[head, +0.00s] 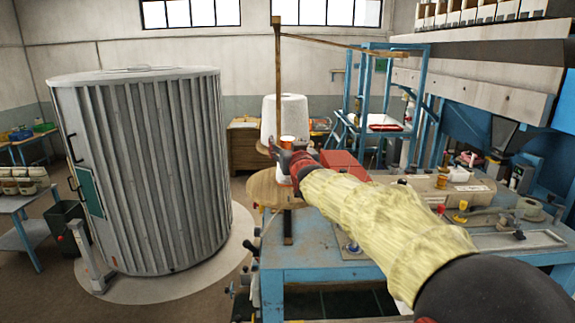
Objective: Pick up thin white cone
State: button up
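A large, wide white cone (284,115) stands upright behind my gripper, above a round wooden disc (268,190). My gripper (279,153), red and dark, is in front of its lower part and over the disc. A small orange-brown spool (287,142) shows just above the gripper. A small white piece (283,178) shows just under the gripper, mostly hidden by it; I cannot tell if it is the thin white cone. The gripper is small and seen from behind, so whether its fingers are open or hold anything is unclear.
A wooden post (278,80) rises beside the large cone, with a bar reaching right. A blue workbench (330,262) carries a red box (343,161), small spools and machine parts. A large ribbed grey cylinder (150,170) stands left, with open floor between it and the bench.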

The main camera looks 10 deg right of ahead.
jog(key=c, duration=1.3)
grip_shut()
